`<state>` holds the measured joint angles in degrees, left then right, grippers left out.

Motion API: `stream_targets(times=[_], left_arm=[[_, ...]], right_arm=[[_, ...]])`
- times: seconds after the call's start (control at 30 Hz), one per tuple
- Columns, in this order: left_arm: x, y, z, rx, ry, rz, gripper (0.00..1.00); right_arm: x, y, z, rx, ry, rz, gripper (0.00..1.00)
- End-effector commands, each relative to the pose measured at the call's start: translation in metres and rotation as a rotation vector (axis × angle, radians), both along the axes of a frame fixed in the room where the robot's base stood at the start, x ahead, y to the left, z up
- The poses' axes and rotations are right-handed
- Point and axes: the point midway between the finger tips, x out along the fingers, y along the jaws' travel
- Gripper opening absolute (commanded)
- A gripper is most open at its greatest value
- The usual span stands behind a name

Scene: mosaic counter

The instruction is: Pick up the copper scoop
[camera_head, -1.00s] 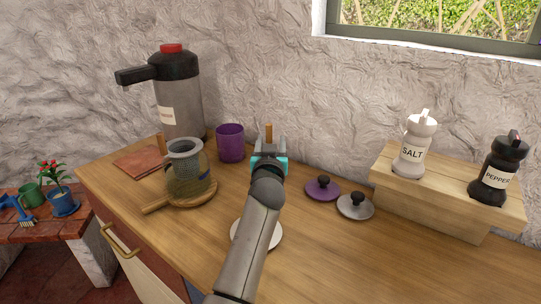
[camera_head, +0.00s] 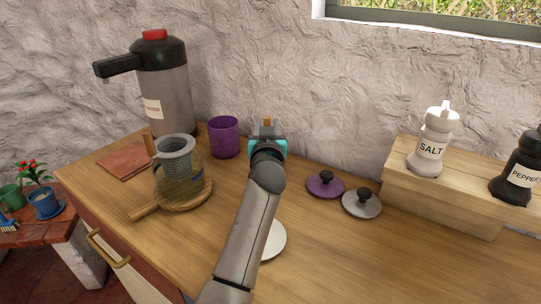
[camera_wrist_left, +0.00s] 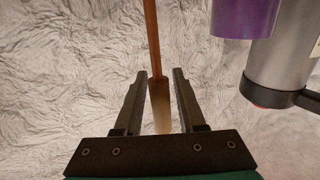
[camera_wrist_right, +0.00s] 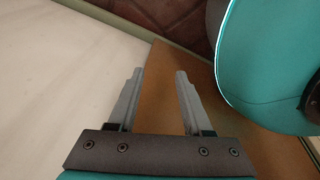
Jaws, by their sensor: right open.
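The copper scoop shows in the left wrist view as a thin copper-brown shaft (camera_wrist_left: 152,35) joined to a wider wooden-looking handle (camera_wrist_left: 161,108). Its bowl is out of sight there. In the head view only a small brown tip (camera_head: 267,121) shows above my left gripper (camera_head: 267,134); my arm hides the rest. In the left wrist view my left gripper (camera_wrist_left: 159,75) is open, with one finger on each side of the handle and gaps visible. My right gripper (camera_wrist_right: 159,73) is open and empty, seen only in the right wrist view.
A purple cup (camera_head: 224,137) and grey flask (camera_head: 165,95) stand left of my left gripper. A glass jug with strainer (camera_head: 176,158) sits on a round board (camera_head: 186,196). Two lids (camera_head: 325,184) (camera_head: 362,204) lie right. Salt (camera_head: 434,143) and pepper (camera_head: 520,172) stand on a wooden riser (camera_head: 440,205).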

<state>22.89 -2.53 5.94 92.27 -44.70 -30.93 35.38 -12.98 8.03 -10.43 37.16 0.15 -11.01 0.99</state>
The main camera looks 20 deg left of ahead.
Motion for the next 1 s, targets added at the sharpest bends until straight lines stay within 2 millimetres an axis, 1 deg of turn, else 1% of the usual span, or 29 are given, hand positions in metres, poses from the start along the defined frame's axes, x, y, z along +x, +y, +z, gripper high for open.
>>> stream_targets(times=[0.03,0.2,0.3,0.33,0.57,0.87,1.0], left_arm=[[0.0,0.0,0.0,0.0,0.0,0.0,0.32],[0.0,0.0,0.0,0.0,0.0,0.0,0.13],[0.0,0.0,0.0,0.0,0.0,0.0,0.02],[0.0,0.0,0.0,0.0,0.0,0.0,0.0],[0.0,0.0,0.0,0.0,0.0,0.0,0.0],[0.0,0.0,0.001,0.001,-0.002,0.0,0.0],[0.001,0.001,0.005,0.001,-0.002,0.0,0.0]], right_arm=[[-0.005,-0.001,-0.001,-0.002,0.008,0.0,0.5],[-0.017,-0.005,-0.002,-0.008,0.028,0.0,0.5],[-0.02,-0.007,-0.003,-0.011,0.034,0.0,0.5],[-0.02,-0.007,-0.003,-0.011,0.034,0.0,0.5],[-0.018,-0.007,-0.002,-0.012,0.03,0.0,0.5],[-0.01,-0.006,-0.001,-0.009,0.016,0.001,0.5],[-0.009,-0.006,0.003,-0.008,0.014,0.002,0.5]])
